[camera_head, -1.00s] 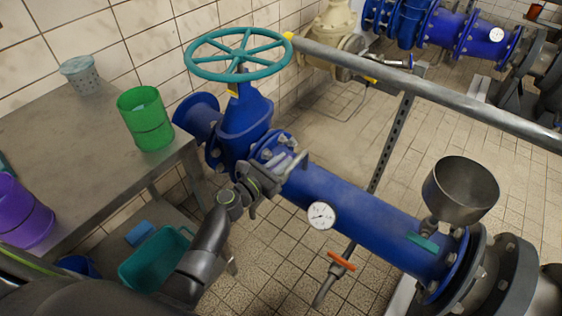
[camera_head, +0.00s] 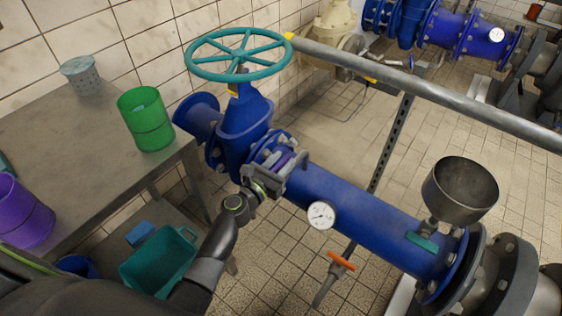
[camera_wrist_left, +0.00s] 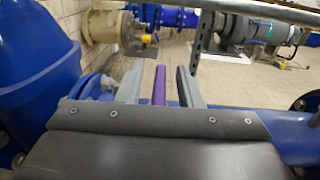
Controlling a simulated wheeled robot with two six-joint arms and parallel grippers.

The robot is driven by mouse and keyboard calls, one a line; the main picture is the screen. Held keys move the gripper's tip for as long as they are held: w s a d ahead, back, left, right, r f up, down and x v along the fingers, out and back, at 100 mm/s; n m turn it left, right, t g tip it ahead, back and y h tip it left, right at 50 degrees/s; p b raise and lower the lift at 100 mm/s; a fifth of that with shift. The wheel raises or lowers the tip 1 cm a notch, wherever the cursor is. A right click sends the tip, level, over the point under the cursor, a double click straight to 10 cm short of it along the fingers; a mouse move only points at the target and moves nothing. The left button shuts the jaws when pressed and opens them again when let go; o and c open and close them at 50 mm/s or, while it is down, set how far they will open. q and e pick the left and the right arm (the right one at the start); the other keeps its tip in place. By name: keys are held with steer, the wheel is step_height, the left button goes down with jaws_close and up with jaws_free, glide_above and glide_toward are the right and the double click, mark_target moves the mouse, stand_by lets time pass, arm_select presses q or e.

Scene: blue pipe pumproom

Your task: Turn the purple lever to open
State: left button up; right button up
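The purple lever (camera_wrist_left: 159,86) stands between the two grey fingers of my left gripper (camera_wrist_left: 160,82) in the left wrist view. Gaps show on both sides of it, so the fingers are open around it and appear not to touch it. In the head view the left gripper (camera_head: 286,165) is at the blue pipe (camera_head: 350,205), just right of the blue valve body. There only a small purple part of the lever (camera_head: 281,161) shows; the gripper hides most of it. My right gripper is not in view.
A teal handwheel (camera_head: 238,55) tops the valve. A gauge (camera_head: 321,215), an orange-handled tap (camera_head: 341,260) and a metal funnel (camera_head: 460,190) are along the pipe. A grey rail (camera_head: 430,92) crosses behind. A table (camera_head: 60,135) with a green cup (camera_head: 146,118) stands left.

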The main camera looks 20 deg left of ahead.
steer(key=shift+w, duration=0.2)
